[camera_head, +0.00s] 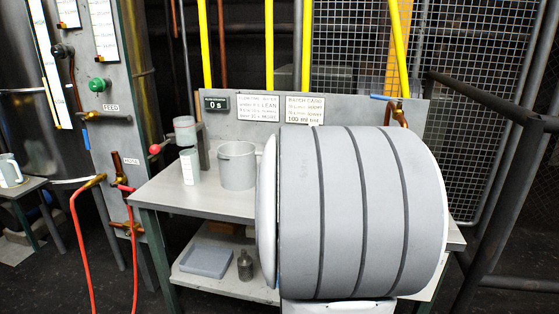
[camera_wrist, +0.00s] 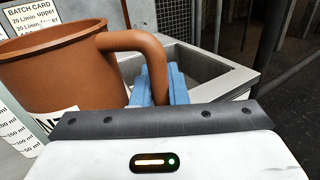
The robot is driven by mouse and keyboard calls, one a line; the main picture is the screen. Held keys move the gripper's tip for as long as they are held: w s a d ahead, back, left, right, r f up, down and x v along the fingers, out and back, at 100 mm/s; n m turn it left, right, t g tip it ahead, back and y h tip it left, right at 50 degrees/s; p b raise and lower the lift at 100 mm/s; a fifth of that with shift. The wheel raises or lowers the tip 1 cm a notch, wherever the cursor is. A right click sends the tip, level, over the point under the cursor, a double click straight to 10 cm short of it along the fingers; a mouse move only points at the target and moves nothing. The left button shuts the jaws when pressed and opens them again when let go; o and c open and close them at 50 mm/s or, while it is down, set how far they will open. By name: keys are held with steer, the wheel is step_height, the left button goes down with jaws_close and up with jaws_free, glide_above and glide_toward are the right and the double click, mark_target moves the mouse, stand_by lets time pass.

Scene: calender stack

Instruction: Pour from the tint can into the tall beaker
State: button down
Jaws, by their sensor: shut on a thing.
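The tint can (camera_wrist: 55,65) is a reddish-brown can with a looped handle and a partly hidden white label, in the wrist view. My gripper (camera_wrist: 160,86) has its blue fingers shut on the can's handle. The can looks roughly upright; its contents are not visible. A pale vessel with ml marks (camera_wrist: 14,140), apparently the tall beaker, shows at the lower left, partly hidden behind the can. Whether they touch cannot be told. In the head view my large grey arm hides the gripper and can. A small graduated white vessel (camera_head: 190,168) stands at the bench's left.
A stand with a cup (camera_head: 185,130) is behind. A grey tray (camera_head: 206,260) and a small metal weight (camera_head: 245,265) are on the lower shelf. A grey open basin (camera_wrist: 215,75) lies beyond my fingers.

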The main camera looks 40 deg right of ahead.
steer(key=shift+r, duration=0.15)
steer(key=w+r+n+p, duration=0.1)
steer(key=p, duration=0.3)
steer(key=r+n+p, duration=0.1)
steer(key=r+p, duration=0.1)
steer(key=p, duration=0.2)
steer(key=w+r+n+p, duration=0.1)
steer(key=r+p, duration=0.1)
steer(key=p, duration=0.1)
steer(key=shift+w+a+r+n+y+p, duration=0.1)
steer(key=shift+w+r+n+y+p, duration=0.05)
steer(key=shift+w+n+y+p, duration=0.25)
steer(key=shift+w+r+n+p, duration=0.4)
steer(key=shift+r+p, duration=0.2)
steer(key=shift+p, duration=0.6)
steer(key=shift+w+r+n+p, duration=0.35)
steer(key=shift+r+p, duration=0.2)
steer(key=shift+p, duration=0.65)
steer(key=shift+w+r+n+p, duration=0.35)
steer(key=shift+w+r+p, duration=0.25)
steer(key=shift+p, duration=0.75)
steer(key=shift+w+r+n+g+p, duration=0.2)
steer(key=shift+w+r+n+p, duration=0.35)
steer(key=shift+p, duration=0.7)
steer(key=shift+w+r+n+g+p, duration=0.2)
steer(key=shift+w+r+n+p, duration=0.3)
steer(key=shift+p, duration=0.75)
